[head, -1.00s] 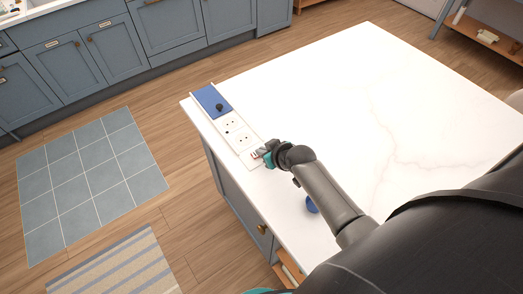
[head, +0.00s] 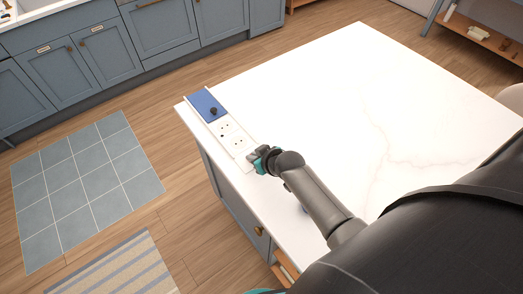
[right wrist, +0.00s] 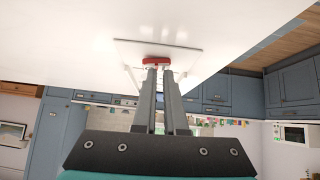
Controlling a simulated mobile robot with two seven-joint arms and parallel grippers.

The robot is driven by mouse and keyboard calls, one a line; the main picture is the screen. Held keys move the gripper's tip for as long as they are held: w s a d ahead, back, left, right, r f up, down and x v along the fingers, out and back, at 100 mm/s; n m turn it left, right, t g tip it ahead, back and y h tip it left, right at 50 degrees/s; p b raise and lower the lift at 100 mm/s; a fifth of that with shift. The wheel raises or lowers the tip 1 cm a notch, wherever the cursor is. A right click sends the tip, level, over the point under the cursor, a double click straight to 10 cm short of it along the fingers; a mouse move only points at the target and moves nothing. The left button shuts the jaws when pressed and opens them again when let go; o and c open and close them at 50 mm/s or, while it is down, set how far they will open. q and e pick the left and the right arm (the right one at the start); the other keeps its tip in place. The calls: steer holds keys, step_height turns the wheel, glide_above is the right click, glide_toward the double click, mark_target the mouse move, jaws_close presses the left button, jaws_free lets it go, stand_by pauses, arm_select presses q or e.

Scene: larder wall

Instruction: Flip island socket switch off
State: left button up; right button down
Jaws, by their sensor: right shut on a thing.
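The white socket strip (head: 222,128) lies along the left edge of the island, with a blue panel and black knob at its far end and sockets nearer me. The red switch (right wrist: 156,60) shows in the right wrist view on a white plate, right at my fingertips. In the head view my gripper hides it. My right gripper (head: 256,157) is at the near end of the strip. In the right wrist view its fingers (right wrist: 158,69) are close together, shut on the red switch. My left gripper is not in view.
The white island top (head: 340,100) is wide and clear to the right of the strip.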

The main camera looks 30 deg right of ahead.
step_height(320, 180, up, 4)
steer(key=p, duration=0.3)
steer(key=shift+a+p, duration=0.1)
steer(key=shift+p, duration=0.25)
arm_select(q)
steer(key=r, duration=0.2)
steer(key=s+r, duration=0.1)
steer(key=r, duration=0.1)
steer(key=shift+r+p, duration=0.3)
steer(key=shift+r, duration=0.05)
arm_select(e)
steer(key=v, duration=1)
arm_select(q)
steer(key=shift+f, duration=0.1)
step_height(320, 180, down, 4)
steer(key=b, duration=0.4)
arm_select(e)
steer(key=shift+w+a+r+n+h, duration=0.15)
steer(key=shift+w+a+n+h, duration=0.15)
steer(key=shift+h, duration=0.3)
